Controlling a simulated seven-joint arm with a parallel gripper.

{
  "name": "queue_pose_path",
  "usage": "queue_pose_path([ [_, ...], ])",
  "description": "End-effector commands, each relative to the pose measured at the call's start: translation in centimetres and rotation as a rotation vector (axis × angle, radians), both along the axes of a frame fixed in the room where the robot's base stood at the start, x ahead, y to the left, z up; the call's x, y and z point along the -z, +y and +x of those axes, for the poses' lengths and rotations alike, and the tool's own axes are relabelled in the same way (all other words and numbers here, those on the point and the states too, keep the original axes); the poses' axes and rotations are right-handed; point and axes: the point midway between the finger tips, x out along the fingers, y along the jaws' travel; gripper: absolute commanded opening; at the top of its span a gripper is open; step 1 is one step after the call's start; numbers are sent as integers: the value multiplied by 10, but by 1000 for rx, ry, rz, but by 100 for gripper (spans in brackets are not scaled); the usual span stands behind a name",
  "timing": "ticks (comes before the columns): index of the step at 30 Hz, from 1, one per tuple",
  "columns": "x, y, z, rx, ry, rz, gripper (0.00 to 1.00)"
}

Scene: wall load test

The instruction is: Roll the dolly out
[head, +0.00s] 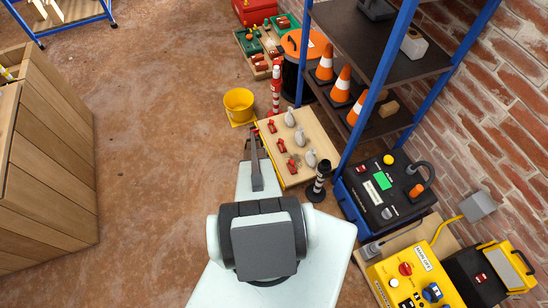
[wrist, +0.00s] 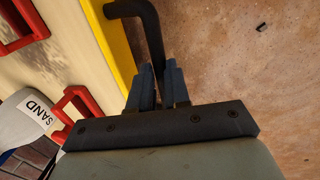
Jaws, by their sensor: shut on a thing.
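The dolly (head: 277,142) is a pale wooden platform with a yellow edge, carrying several red fittings and grey bags. In the wrist view its pale deck (wrist: 75,50) and yellow edge (wrist: 118,48) fill the left side. A dark bent handle (wrist: 150,25) sticks out past the yellow edge. My gripper (wrist: 158,78) is shut on this handle, with the fingers hiding its lower end. In the head view my gripper (head: 254,138) is at the dolly's left side, and the grip is too small to make out.
A yellow bucket (head: 239,105) stands just beyond the dolly. A red-and-white post (head: 276,90) and a black-and-white post (head: 319,180) flank it. Blue-framed shelving (head: 372,100) with cones blocks the right. Open brown floor (head: 165,140) lies left, up to a wooden crate (head: 50,160).

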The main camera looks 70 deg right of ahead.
Motion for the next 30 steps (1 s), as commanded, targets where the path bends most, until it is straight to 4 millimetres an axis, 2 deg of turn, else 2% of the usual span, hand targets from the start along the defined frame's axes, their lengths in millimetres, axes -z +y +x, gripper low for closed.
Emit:
queue_pose_path([
  [3,-1,17,17,-3,1,1,0],
  [9,0,34,33,-2,0,0,0],
  [16,0,40,40,0,0,0,0],
  [26,0,41,41,0,0,0,0],
  [27,0,41,41,0,0,0,19],
  [30,0,41,41,0,0,0,28],
])
